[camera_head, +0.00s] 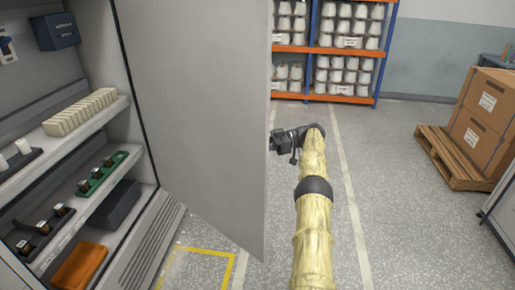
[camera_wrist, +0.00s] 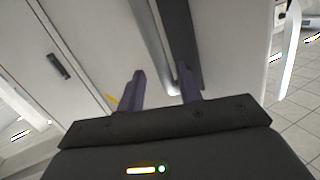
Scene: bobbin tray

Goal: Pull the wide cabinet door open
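The wide cabinet door (camera_head: 195,100) is a grey panel that stands swung out from the cabinet in the head view, with shelves showing behind it at left. My gripper (camera_head: 272,142) is at the door's free right edge, its fingertips partly hidden by the door. In the wrist view, the two dark fingers of my gripper (camera_wrist: 164,84) are apart. A silver bar handle (camera_wrist: 152,35) on the door's outer face, beside a dark strip, ends between the fingers, nearer the right one. I cannot tell whether a finger touches it.
The open cabinet holds shelves (camera_head: 75,130) with spools, blocks and trays. Boxes on a wooden pallet (camera_head: 455,165) stand at right. A rack (camera_head: 375,85) of white bobbins stands at the back. The grey floor (camera_head: 395,235) between is clear.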

